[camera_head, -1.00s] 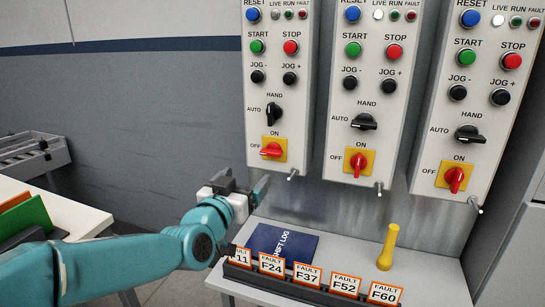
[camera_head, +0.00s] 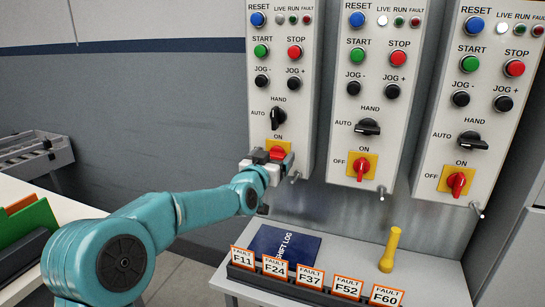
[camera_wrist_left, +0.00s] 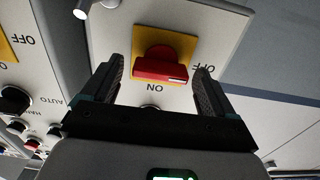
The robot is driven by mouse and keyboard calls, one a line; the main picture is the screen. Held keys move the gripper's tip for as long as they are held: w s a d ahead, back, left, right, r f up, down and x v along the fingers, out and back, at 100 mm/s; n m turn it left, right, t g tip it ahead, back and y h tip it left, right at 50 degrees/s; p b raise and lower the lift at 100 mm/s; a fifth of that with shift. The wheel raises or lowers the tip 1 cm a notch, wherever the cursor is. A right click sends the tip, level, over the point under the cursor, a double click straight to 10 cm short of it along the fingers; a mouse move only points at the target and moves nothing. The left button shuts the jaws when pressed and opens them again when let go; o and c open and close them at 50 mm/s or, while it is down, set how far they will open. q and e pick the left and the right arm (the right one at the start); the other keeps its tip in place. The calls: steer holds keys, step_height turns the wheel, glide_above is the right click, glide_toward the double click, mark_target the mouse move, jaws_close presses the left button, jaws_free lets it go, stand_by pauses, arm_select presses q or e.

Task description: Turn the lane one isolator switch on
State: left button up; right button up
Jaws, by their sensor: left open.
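The lane one isolator switch is a red handle on a yellow plate on the left panel. In the head view its red handle (camera_head: 278,152) is partly hidden behind my left gripper (camera_head: 273,160). In the left wrist view the switch (camera_wrist_left: 160,62) appears upside down, its handle lying crosswise with its white mark toward OFF. My left gripper's two open fingers (camera_wrist_left: 159,76) stand on either side of the handle, with a visible gap on each side. My right gripper is not in view.
Two similar panels stand to the right, their red isolators (camera_head: 361,168) (camera_head: 457,183) upright toward ON. A black selector (camera_head: 278,118) sits above the lane one switch. Below, a shelf holds a blue shift log (camera_head: 285,245), fault cards (camera_head: 310,278) and a yellow torch-like object (camera_head: 391,250).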

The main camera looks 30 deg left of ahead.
arm_select(q)
steer(key=c, duration=1.1)
steer(key=shift+o, duration=0.2)
steer(key=m, duration=0.3)
steer(key=shift+d+r+m, duration=0.1)
steer(key=shift+m, duration=0.3)
steer(key=m, duration=0.4)
steer(key=shift+m+p, duration=0.3)
steer(key=shift+p, duration=0.1)
steer(key=m, duration=0.5)
steer(key=shift+d+p, duration=0.1)
steer(key=shift+p, duration=0.3)
steer(key=shift+m+p, duration=0.3)
steer(key=shift+m, duration=1.9)
